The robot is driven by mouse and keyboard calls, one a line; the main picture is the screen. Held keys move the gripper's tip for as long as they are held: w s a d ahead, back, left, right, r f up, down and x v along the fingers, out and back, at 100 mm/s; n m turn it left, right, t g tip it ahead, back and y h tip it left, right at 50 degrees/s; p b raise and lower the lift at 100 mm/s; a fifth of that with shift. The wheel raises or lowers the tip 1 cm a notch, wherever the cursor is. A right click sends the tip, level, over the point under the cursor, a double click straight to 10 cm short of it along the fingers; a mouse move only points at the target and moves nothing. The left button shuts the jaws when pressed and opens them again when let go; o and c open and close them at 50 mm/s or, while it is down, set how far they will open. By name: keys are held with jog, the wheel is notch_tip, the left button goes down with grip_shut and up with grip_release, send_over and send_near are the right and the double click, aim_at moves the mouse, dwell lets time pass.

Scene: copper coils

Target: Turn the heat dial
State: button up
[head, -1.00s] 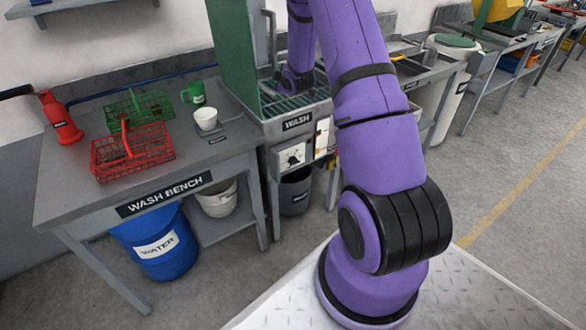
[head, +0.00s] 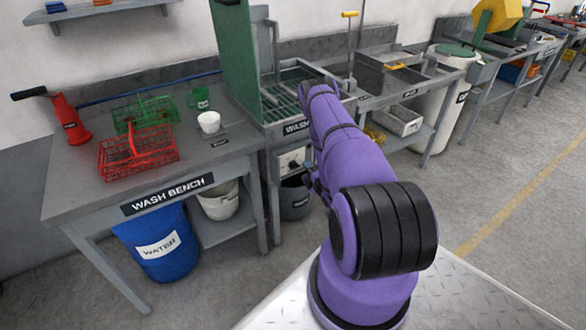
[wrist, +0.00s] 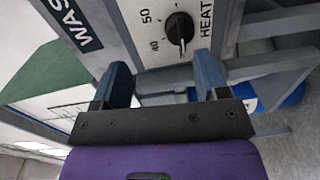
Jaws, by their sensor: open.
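The heat dial (wrist: 180,28) is a round black knob on a white panel in the wrist view, with the numbers 50 and 40 and the word HEAT beside it. A pale line marks the knob. The dial panel (head: 292,160) shows on the front of the wash station in the head view, partly covered by my arm. My gripper (wrist: 160,80) is open and empty in the wrist view, its two blue-grey fingers apart. The dial lies beyond the fingertips, toward the right finger's side, and appears apart from them. In the head view my arm mostly hides the gripper.
The wash bench (head: 75,195) stands to the left with a red basket (head: 140,152), a green basket and a white cup (head: 209,122). A dark bucket (head: 295,198) stands below the panel. Open floor lies to the right.

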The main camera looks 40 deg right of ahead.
aim_at(296, 166)
notch_tip(296, 166, down, 3)
jog(key=s+a, duration=0.1)
jog(key=s, duration=0.2)
jog(key=shift+n+t, duration=0.3)
jog(key=x, duration=1.1)
jog(key=shift+a, duration=0.1)
jog(key=c, duration=0.9)
